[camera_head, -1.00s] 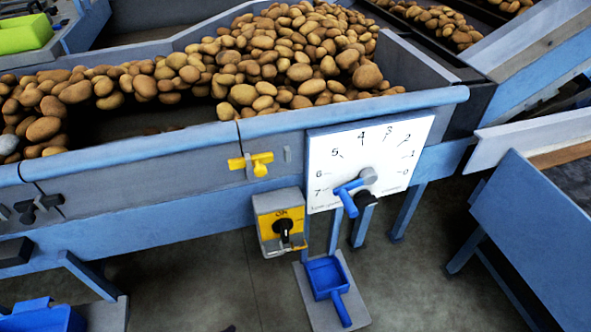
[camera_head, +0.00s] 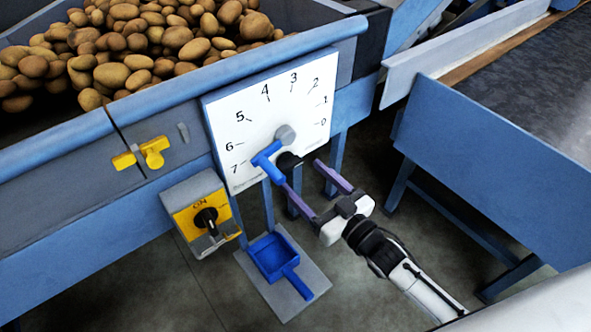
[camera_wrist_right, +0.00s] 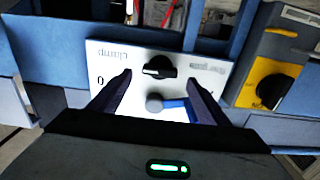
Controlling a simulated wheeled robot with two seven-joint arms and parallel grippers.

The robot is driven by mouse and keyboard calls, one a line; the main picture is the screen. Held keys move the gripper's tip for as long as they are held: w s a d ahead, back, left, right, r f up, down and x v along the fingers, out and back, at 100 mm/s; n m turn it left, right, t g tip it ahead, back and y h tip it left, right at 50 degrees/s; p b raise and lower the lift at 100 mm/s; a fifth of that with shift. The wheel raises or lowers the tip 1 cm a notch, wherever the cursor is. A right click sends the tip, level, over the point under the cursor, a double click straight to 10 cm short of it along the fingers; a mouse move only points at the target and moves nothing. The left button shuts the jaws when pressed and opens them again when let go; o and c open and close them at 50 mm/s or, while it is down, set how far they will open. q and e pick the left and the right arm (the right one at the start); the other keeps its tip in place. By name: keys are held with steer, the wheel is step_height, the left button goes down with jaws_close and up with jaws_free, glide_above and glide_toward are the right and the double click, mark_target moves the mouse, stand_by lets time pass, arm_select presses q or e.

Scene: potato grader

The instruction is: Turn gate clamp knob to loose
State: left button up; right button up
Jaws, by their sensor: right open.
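In the right wrist view the knob (camera_wrist_right: 160,67) shows a white mark pointing left, beside upside-down lettering that reads "clamp". My right gripper (camera_head: 300,174) is open and empty, with its purple fingers pointing toward the knob. In the wrist view the knob lies between and beyond the fingertips; contact cannot be told. A blue lever (camera_head: 267,155) on a grey hub (camera_head: 285,136) points down-left near the 7. My left gripper is not in view.
A yellow switch box (camera_head: 204,216) marked ON is left of the plate. A yellow latch (camera_head: 152,152) is further left. A blue scoop (camera_head: 272,258) lies on a grey board below. Potatoes (camera_head: 170,35) fill the hopper. A blue-sided conveyor (camera_head: 480,150) stands at right.

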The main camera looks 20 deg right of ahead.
mark_target(293, 168)
steer(key=shift+x, duration=2.1)
steer(key=c, duration=1.1)
steer(key=shift+o, duration=0.2)
